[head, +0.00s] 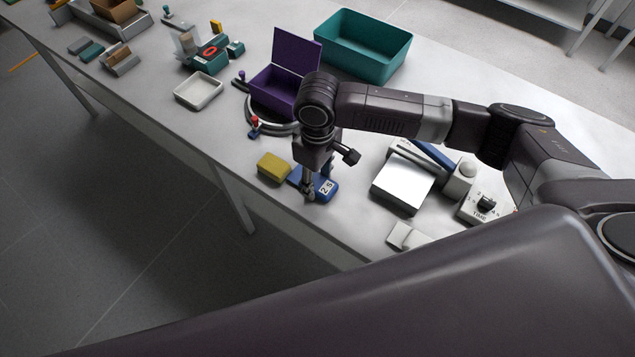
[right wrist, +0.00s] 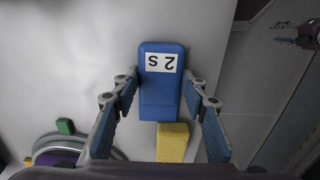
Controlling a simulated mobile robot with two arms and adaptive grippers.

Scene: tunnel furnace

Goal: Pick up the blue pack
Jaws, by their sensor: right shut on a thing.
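The blue pack (head: 327,188) lies at the front edge side of the white table, with a white "2 S" label facing up. In the right wrist view the blue pack (right wrist: 160,98) sits between the two fingers. My right gripper (head: 308,190) points down over it and is shut on its sides; it also shows in the right wrist view (right wrist: 162,82). I cannot tell whether the pack is clear of the table. My left gripper is not in view.
A yellow block (head: 273,167) lies close beside the pack. A purple open-lidded box (head: 273,92) stands on a round track (head: 262,116) behind. A teal bin (head: 362,45) is at the back. A white-topped device (head: 402,183) and a TIME dial box (head: 483,207) stand to the right.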

